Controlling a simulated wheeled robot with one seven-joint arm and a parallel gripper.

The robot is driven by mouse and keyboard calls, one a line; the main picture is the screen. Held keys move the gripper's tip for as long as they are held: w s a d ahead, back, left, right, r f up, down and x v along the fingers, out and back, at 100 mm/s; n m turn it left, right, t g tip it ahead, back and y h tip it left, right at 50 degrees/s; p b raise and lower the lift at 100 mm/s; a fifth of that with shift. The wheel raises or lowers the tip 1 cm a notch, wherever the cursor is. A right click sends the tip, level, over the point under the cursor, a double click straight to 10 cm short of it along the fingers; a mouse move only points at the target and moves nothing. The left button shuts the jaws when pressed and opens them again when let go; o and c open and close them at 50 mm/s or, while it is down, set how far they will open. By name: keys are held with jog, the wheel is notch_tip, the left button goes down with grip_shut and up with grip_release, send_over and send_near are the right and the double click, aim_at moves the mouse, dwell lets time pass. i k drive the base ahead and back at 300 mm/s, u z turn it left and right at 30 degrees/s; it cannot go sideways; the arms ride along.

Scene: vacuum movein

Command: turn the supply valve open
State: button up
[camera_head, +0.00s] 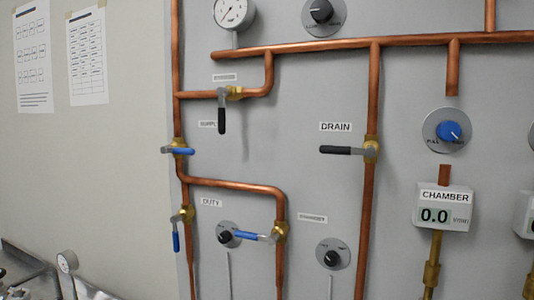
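A label reading "SUPPLY" (208,124) is on the grey panel at upper left, partly hidden behind a black lever (222,120). That lever hangs down from a brass valve on a short horizontal copper pipe, across the pipe. Below and left of the label, a blue lever (178,150) lies roughly horizontal, across the vertical copper pipe (176,60). I cannot tell for sure which of these two levers the label marks. My gripper is not in view.
A black lever (340,150) lies horizontal under the "DRAIN" label (335,127). Lower left, a blue lever (176,241) hangs down near "DUTY" (211,202); another (250,236) points left. Knobs, a gauge (234,12) and the "CHAMBER" display (443,207) crowd the panel.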

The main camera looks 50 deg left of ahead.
aim_at(165, 149)
jog(key=z, duration=0.15)
jog(key=k, duration=0.2)
jog(key=u, duration=2.5)
jog(key=k, duration=1.15)
jog(key=u, duration=1.1)
jog(key=i, duration=1.7)
jog(key=z, duration=0.55)
